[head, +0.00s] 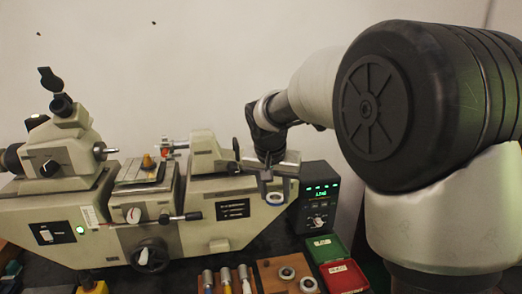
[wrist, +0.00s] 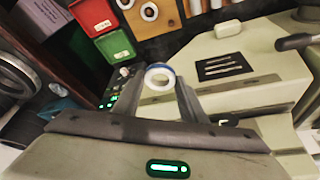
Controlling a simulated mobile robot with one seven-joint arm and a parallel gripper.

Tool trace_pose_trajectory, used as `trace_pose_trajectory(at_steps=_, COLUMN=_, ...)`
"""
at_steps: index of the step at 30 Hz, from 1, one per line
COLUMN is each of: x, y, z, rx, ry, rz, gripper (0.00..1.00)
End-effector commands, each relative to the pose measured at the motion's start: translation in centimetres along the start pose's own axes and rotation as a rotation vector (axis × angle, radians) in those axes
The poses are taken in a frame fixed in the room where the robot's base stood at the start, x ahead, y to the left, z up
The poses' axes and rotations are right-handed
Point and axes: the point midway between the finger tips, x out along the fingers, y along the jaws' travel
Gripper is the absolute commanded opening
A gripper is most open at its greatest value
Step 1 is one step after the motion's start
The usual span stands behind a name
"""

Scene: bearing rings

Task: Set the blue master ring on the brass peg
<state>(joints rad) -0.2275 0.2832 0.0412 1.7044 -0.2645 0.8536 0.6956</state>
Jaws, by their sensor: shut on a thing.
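The blue master ring (head: 275,204) is held at the tips of my gripper (head: 273,185), in front of the right part of the bench machine. In the wrist view the ring (wrist: 160,68) shows as a pale ring with a blue outer band. It sits between the two fingers of my gripper (wrist: 161,88), with its hole facing the camera. A small orange-brass upright piece (head: 147,161) stands on the machine's stage, left of my gripper; it looks like the brass peg. The ring is well apart from it. The peg is not visible in the wrist view.
The machine (head: 235,190) fills the left and middle, with a dial and a protruding lever (head: 185,217). A display box (head: 318,205) stands right of my gripper. Below are a wooden board (head: 267,275) with rings, a green box (head: 325,248) and a red box (head: 343,277).

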Motion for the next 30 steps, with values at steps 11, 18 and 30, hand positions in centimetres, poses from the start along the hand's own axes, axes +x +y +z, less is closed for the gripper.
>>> trace_pose_trajectory(at_steps=11, x=3.6, y=9.3, z=4.9, rx=-0.219, ry=0.004, rz=-0.097, gripper=0.12)
trace_pose_trajectory(at_steps=18, x=5.5, y=11.7, z=8.2, rx=-0.265, ry=0.019, rz=-0.103, gripper=0.12)
trace_pose_trajectory(at_steps=30, x=8.1, y=12.7, z=12.4, rx=-0.266, ry=0.027, rz=-0.104, gripper=0.12)
